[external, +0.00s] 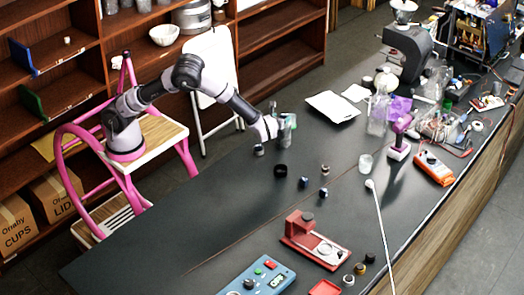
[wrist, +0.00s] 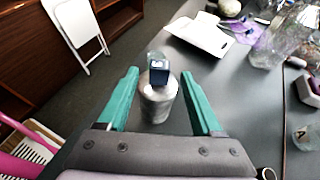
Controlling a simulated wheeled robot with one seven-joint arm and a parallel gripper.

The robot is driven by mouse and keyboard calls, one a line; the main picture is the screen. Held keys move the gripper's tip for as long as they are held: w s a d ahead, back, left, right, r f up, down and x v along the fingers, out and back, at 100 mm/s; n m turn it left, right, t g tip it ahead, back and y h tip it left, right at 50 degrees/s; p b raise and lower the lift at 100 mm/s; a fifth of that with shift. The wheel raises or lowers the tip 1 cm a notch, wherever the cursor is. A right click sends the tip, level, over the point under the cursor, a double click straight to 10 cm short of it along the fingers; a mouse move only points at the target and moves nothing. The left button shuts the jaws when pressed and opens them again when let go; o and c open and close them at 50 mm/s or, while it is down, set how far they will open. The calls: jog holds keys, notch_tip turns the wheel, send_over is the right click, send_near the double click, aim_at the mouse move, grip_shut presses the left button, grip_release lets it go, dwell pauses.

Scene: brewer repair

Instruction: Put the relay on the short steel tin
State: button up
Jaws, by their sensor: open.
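A steel tin (wrist: 158,103) stands upright on the dark counter in the wrist view. A small dark-blue block with a pale top, which looks like the relay (wrist: 159,74), appears to rest on top of the tin. My gripper (wrist: 160,74) is open, its two teal fingers spread on either side of the block and the tin, with a gap on both sides. In the external view my gripper (external: 285,121) is at the counter's far edge, around a grey-green shape where the tin and block cannot be told apart clearly.
A black ring (external: 280,170) and several small dark parts lie nearer on the counter. A white paper pad (external: 333,107) lies to the right. A red device (external: 315,240) and blue meter (external: 258,280) are in front. Glassware and tools crowd the right; the left counter is clear.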

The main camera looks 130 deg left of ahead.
jog(key=s+d+r+n+t+h, duration=0.3)
jog(key=d+r, duration=0.6)
jog(key=d, duration=0.5)
jog(key=s+d+r+n+t+h, duration=0.25)
jog(key=d+r, duration=0.65)
jog(key=d, duration=0.6)
jog(key=s+d+r+n+t+h, duration=0.2)
jog(key=s+d, duration=0.4)
jog(key=d, duration=0.3)
jog(key=s+d+r+n+t+h, duration=0.2)
jog(key=s+d+r+t+h, duration=0.1)
jog(key=s+d, duration=0.4)
jog(key=shift+s+d+t, duration=0.25)
jog(key=shift+d+t, duration=0.6)
jog(key=shift+d, duration=0.05)
